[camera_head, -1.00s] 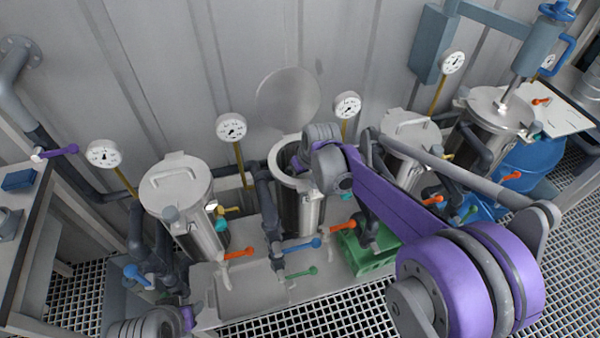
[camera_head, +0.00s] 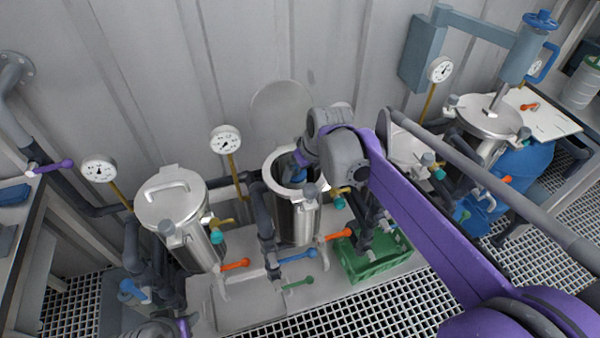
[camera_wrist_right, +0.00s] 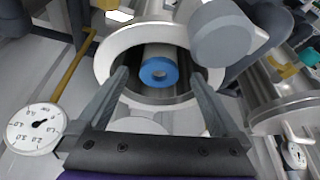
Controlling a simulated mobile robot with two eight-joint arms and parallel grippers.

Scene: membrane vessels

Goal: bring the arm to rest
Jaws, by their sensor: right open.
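My right gripper (camera_wrist_right: 158,82) is open, its two fingers pointing into the mouth of the open vessel. In the head view its wrist hangs over the right side of this open steel vessel (camera_head: 297,222), and the fingers are mostly hidden. In the wrist view a light cylinder with a blue ring-shaped end (camera_wrist_right: 159,72) stands inside the vessel, between the fingers as seen; I cannot tell whether they touch it. The vessel's round lid (camera_head: 281,108) is swung up behind it. Part of my left arm shows at the bottom left; its gripper is not in view.
A closed vessel (camera_head: 172,200) stands to the left and another (camera_head: 490,117) to the right. Gauges (camera_head: 225,140), pipes and coloured valve handles (camera_head: 297,255) surround the vessels.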

